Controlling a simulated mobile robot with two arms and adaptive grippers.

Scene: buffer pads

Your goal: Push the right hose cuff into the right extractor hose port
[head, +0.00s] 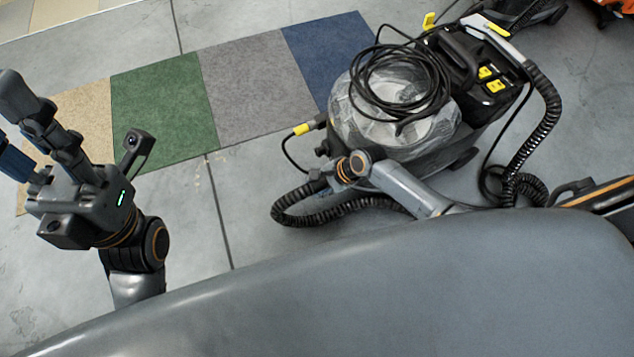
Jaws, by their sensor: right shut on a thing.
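The extractor (400,125) stands right of centre, a grey machine with a clear tank, black top and yellow clips. A dark round fitting (322,151) on its left side looks like the hose port. My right gripper (322,177) is beside that fitting, shut on the dark end of a black ribbed hose (290,210), which appears to be the right hose cuff. The cuff is mostly hidden by the gripper, and I cannot tell whether it touches the port. My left gripper (12,128) is at the far left, fingers apart and empty, away from the extractor.
Beige, green (165,110), grey (255,88) and blue carpet tiles lie behind on the concrete floor. A coiled black cable (400,85) lies over the tank. Another ribbed hose (545,110) hangs at the right. Floor between my arms is clear.

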